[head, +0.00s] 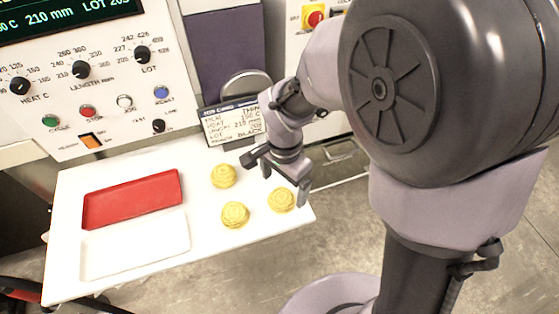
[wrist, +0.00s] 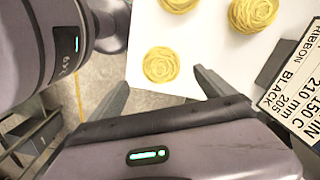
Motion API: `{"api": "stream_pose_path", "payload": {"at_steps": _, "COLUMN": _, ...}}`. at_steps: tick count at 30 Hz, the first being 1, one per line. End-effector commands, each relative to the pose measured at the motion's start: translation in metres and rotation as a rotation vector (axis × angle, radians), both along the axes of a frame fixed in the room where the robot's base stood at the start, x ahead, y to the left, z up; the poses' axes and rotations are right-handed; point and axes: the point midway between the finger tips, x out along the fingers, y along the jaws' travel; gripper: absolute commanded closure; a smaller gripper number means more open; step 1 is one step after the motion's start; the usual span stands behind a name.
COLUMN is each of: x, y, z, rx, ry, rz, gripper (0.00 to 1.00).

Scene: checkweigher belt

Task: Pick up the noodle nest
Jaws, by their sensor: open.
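Three yellow noodle nests lie apart on the white table (head: 150,165) in the head view. One nest (head: 223,176) is at the back, one nest (head: 235,214) is in front, and one nest (head: 281,200) is at the right near the table edge. My gripper (head: 278,175) is open and empty above the table's right end, close to the right nest. In the wrist view, one nest (wrist: 161,65) lies just beyond the fingers, to the left of the gap. Two more nests, one at the top middle (wrist: 180,3) and one at the top right (wrist: 252,13), lie farther off.
A red tray (head: 132,199) and a white tray (head: 135,246) lie on the left of the table. A label card (head: 234,123) stands behind my gripper, also close by in the wrist view (wrist: 297,95). A control panel (head: 85,75) rises behind the table.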

Motion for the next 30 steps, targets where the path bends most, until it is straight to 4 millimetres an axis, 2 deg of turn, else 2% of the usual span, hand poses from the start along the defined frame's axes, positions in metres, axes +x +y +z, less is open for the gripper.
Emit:
{"api": "stream_pose_path", "payload": {"at_steps": 6, "x": -0.001, "y": 0.003, "z": -0.041, "rx": -0.001, "ry": 0.001, "rz": 0.001, "gripper": 0.07}}
{"api": "stream_pose_path", "payload": {"at_steps": 9, "x": 0.000, "y": 0.003, "z": -0.054, "rx": 0.000, "ry": 0.000, "rz": 0.000, "gripper": 0.07}}
{"api": "stream_pose_path", "payload": {"at_steps": 17, "x": 0.000, "y": 0.003, "z": -0.054, "rx": 0.000, "ry": -0.001, "rz": 0.000, "gripper": 0.09}}
{"api": "stream_pose_path", "payload": {"at_steps": 27, "x": 0.000, "y": 0.003, "z": -0.054, "rx": 0.000, "ry": -0.001, "rz": 0.000, "gripper": 0.76}}
{"api": "stream_pose_path", "payload": {"at_steps": 30, "x": 0.000, "y": 0.003, "z": -0.054, "rx": 0.000, "ry": -0.001, "rz": 0.000, "gripper": 0.78}}
